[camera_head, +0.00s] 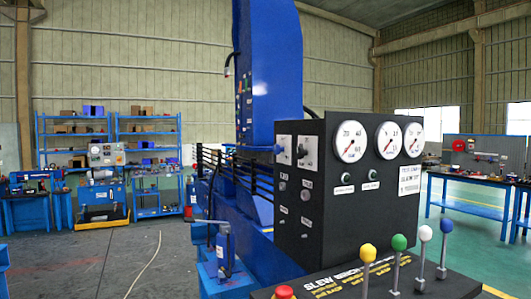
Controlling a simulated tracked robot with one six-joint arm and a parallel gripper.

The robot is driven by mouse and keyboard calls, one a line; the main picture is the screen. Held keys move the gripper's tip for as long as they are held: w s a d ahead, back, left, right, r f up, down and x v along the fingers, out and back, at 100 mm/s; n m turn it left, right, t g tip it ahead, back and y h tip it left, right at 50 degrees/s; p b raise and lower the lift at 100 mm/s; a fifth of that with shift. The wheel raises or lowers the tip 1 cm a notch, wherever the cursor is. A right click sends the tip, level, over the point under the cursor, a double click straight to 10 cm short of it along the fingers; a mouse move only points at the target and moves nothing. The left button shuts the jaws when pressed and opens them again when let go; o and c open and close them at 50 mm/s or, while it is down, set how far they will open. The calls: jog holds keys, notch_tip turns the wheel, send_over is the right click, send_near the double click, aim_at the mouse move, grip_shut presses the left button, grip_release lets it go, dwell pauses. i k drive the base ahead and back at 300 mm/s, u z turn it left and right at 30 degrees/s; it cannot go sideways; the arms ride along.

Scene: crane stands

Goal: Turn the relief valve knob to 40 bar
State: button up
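A black control panel (330,225) stands at centre right. Its front carries two small dark knobs, a left knob (347,179) and a right knob (373,174), each above a small label too small to read. Its left side carries two white plates with dark knob-like parts, a left plate (285,150) and a right plate (308,152). I cannot tell which of these is the relief valve knob, nor read any setting. Three round white gauges (352,142) sit along the panel's top. My gripper is not in view.
Levers with yellow (368,253), green (399,242), white and blue balls rise before the panel. A red button (284,292) is at bottom centre. A tall blue column (268,70) stands behind the panel. A blue bar (262,149) reaches toward the left plate. Open floor (110,260) lies left.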

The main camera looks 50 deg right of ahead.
aim_at(300, 152)
jog(key=u, duration=0.05)
jog(key=i, duration=1.05)
jog(key=z, duration=0.05)
